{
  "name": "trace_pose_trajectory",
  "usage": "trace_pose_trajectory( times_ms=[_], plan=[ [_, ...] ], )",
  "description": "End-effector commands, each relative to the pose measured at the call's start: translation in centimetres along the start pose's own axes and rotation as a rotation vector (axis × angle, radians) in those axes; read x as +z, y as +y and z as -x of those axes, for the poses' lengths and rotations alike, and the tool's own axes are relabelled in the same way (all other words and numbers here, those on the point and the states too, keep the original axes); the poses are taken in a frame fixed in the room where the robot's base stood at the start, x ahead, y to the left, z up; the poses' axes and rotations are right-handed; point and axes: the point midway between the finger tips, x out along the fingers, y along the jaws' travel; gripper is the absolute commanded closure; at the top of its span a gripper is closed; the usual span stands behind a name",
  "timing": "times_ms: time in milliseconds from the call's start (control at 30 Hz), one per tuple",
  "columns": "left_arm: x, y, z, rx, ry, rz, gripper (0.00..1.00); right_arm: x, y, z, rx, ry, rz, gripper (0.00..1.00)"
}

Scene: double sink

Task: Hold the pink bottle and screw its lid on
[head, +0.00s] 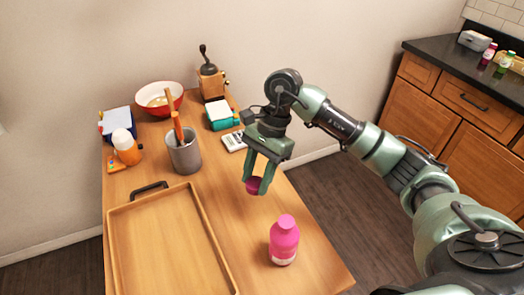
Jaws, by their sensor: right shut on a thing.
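The pink bottle (284,244) stands upright near the front right part of the wooden table, with a pale label low on its side. My right gripper (257,186) points down and is shut on a dark pink lid (254,185). The lid is apart from the bottle, behind it and to its left in the picture. The gripper's fingers cover the sides of the lid. My left gripper is not in view.
A wooden tray (196,205) with a dark handle lies to the left of the bottle. Bare table surrounds the bottle.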

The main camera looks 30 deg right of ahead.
Motion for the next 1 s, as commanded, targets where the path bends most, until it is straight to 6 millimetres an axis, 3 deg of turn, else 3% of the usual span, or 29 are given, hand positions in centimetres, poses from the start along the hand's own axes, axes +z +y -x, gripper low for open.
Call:
trace_pose_trajectory(
  times_ms=[200,400,600,1000],
  plan=[
    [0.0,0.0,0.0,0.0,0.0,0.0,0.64,0.2,1.9,-5.5,0.251,0.003,0.592,0.97],
    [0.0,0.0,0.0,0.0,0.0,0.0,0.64,-0.1,3.7,-8.7,0.411,0.004,0.985,0.97],
    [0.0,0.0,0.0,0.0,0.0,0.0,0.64,-0.3,4.4,-9.7,0.468,0.004,1.13,0.97],
    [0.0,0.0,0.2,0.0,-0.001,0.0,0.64,-0.1,4.4,-9.3,0.467,0.004,1.134,0.97]
  ],
)
